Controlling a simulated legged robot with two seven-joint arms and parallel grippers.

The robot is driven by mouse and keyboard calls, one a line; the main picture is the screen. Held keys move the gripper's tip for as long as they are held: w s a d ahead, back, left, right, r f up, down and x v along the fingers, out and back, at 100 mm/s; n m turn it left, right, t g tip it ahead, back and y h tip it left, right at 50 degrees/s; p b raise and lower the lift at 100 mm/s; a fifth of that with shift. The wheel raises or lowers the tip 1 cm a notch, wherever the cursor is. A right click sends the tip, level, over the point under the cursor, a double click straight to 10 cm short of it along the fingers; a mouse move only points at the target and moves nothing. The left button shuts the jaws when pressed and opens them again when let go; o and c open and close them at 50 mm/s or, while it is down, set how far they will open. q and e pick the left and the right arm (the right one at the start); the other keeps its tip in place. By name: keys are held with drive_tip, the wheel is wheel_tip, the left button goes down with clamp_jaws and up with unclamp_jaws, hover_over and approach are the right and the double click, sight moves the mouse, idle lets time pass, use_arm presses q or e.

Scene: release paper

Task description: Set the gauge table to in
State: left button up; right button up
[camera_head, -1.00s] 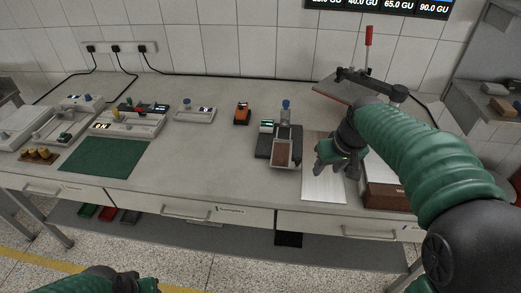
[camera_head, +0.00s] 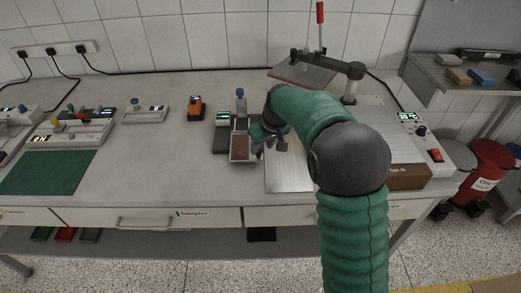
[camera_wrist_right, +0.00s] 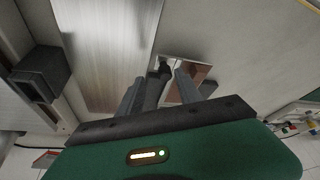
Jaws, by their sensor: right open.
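The gauge (camera_head: 221,134) is a dark grey block with a small lit display and a blue-topped post (camera_head: 240,99), standing mid-table. Its table (camera_head: 240,147), a pale-framed plate with a brown surface, sticks out toward the front edge. My right gripper (camera_head: 262,143) is open at the right side of this plate; I cannot tell whether it touches. In the right wrist view, the fingers of the right gripper (camera_wrist_right: 158,92) straddle a dark narrow part, and the brown plate (camera_wrist_right: 186,76) shows beside them. My left gripper is out of view.
A bare metal sheet (camera_head: 288,176) lies right of the gauge, partly under my right arm. A stand with a red handle (camera_head: 320,12) rises behind. An orange device (camera_head: 196,108) and a green mat (camera_head: 48,172) are left. The table between mat and gauge is clear.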

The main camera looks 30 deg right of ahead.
drive_tip(key=shift+w+f, duration=0.2)
drive_tip(key=shift+f, duration=0.45)
drive_tip(key=shift+w+a+f, duration=0.15)
drive_tip(key=shift+a, duration=0.55)
drive_tip(key=shift+d, duration=0.45)
clamp_jaws()
drive_tip(key=shift+a, duration=0.1)
